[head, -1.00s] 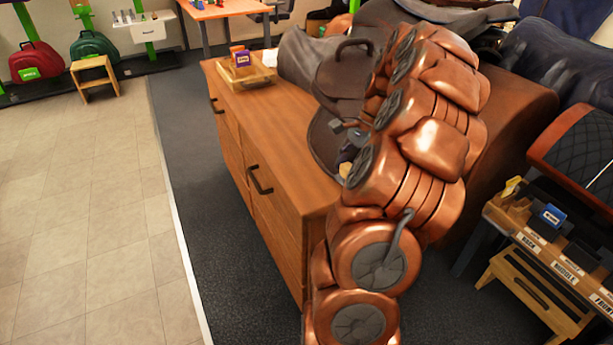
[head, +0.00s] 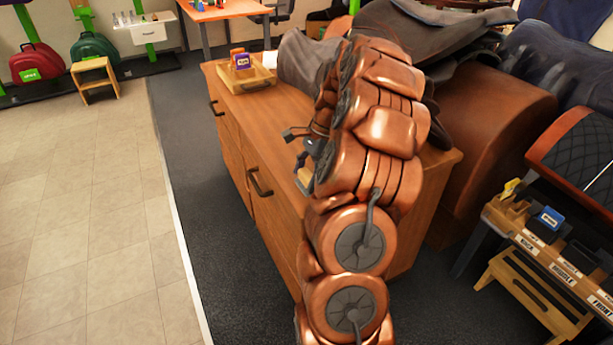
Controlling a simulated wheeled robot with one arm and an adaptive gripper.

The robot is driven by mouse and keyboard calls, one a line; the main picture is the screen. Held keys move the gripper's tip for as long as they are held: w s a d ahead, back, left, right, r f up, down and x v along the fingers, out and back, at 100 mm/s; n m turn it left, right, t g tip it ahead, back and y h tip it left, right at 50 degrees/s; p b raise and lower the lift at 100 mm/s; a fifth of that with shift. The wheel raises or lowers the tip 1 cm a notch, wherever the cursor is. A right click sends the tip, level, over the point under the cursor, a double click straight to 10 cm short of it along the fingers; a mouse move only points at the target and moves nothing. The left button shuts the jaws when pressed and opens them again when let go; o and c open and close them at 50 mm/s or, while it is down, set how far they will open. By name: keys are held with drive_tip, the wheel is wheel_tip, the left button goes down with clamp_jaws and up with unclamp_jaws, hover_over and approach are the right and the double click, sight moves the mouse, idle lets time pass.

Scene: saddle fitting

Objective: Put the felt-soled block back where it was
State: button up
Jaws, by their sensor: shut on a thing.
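My gripper (head: 303,163) is in the head view, left of my copper arm and above the wooden cabinet's top. It is shut on a small block (head: 305,181), of which a pale tan part shows under the dark fingers. The arm hides much of it, and I cannot see its sole clearly. At the right stands a rack (head: 553,262) with compartments labelled along its front, MIDDLE and FRONT among the labels. A yellow block (head: 511,187) and a blue block (head: 550,218) sit in it. Other compartments look dark.
The wooden cabinet (head: 262,128) carries a tray (head: 264,79) with orange and purple blocks at its far end. A dark saddle (head: 420,40) lies behind my arm. A wooden step stool (head: 525,290) stands below the rack. The tiled floor at left is clear.

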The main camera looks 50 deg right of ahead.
drive_tip(key=shift+f, duration=0.35)
drive_tip(key=shift+f, duration=0.1)
drive_tip(key=o, duration=1.1)
drive_tip(key=v, duration=1.2)
